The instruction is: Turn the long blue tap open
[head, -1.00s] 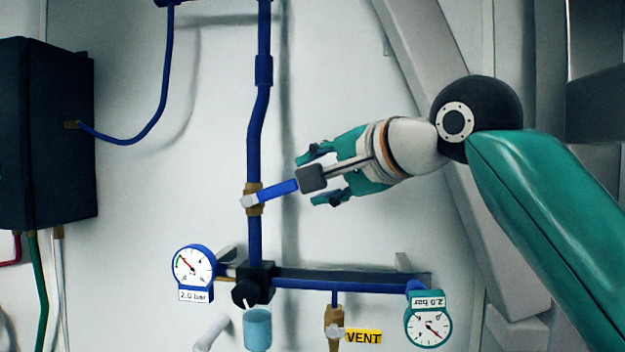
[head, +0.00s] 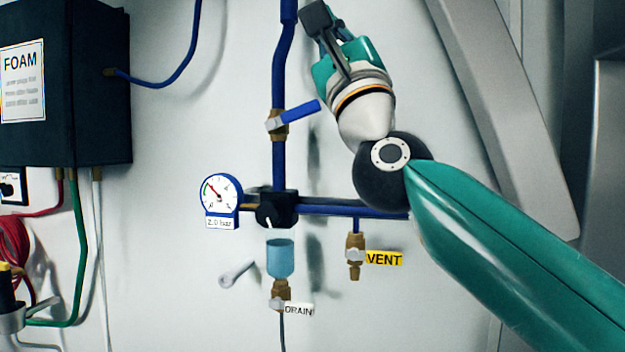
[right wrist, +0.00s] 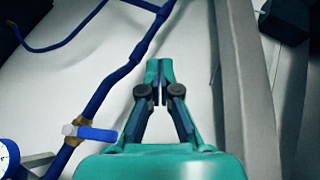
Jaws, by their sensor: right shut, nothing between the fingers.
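The long blue tap has a blue lever (head: 299,112) on a brass valve body (head: 279,128) in the vertical blue pipe. The lever points right and slightly up, across the pipe. In the right wrist view the blue lever (right wrist: 98,134) lies at the lower left, apart from my fingers. My right gripper (head: 338,52) is above and right of the lever in the head view, clear of it. In the right wrist view its fingertips (right wrist: 159,84) are together and hold nothing. My left gripper is not in view.
A pressure gauge (head: 219,195), a black regulator (head: 276,210) with a light-blue bowl (head: 280,258), and a brass vent valve (head: 355,250) sit below. A dark FOAM box (head: 65,85) hangs at left. A grey beam (head: 500,110) slants at right. Bare wall surrounds the lever.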

